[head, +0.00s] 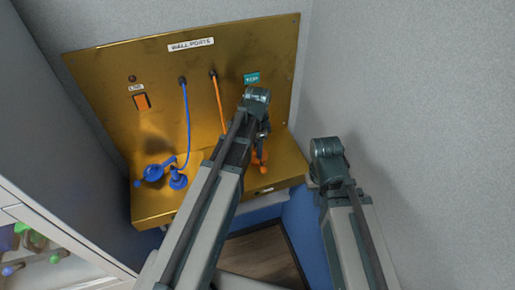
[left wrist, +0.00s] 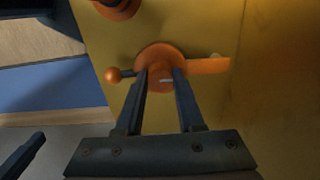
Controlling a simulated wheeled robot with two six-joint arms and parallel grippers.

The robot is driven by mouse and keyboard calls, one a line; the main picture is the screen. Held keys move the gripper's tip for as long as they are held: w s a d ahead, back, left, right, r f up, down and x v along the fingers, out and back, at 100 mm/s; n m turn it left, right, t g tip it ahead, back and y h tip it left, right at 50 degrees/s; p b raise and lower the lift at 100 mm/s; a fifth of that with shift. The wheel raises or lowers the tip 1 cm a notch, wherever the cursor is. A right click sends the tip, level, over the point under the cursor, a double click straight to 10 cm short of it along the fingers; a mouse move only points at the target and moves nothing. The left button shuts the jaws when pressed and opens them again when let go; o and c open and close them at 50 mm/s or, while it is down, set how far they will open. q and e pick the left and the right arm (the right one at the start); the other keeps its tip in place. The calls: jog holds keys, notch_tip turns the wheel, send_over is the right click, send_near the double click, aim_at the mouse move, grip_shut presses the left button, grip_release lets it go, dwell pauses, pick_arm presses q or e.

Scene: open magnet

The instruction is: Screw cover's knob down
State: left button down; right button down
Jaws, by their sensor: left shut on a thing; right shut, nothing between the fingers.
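The orange cover (left wrist: 163,60) is a round disc in the left wrist view, with a flat orange strip to its right and a small orange ball on a rod to its left. My left gripper (left wrist: 163,76) is shut on the cover's knob, whose middle is mostly hidden between the fingers. In the head view, my left gripper (head: 262,135) hides most of the orange parts; a bit of orange (head: 260,160) shows beside it. My right gripper (head: 313,182) is shut and empty, to the right of the panel and apart from it; its fingers are mostly hidden.
A gold panel (head: 150,65) labelled WALL PORTS has a ledge below. A blue cable (head: 187,120) runs to blue fittings (head: 177,180) on the ledge's left. An orange cable (head: 219,100) hangs beside my left arm. A grey wall (head: 430,100) stands right; a shelf unit (head: 50,225) stands lower left.

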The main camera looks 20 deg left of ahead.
dwell(0.3)
pick_arm(q)
jog(key=c, duration=0.5)
grip_release()
notch_tip(320, 180, up, 14)
jog(key=p, duration=1.4)
jog(key=shift+f, duration=0.1)
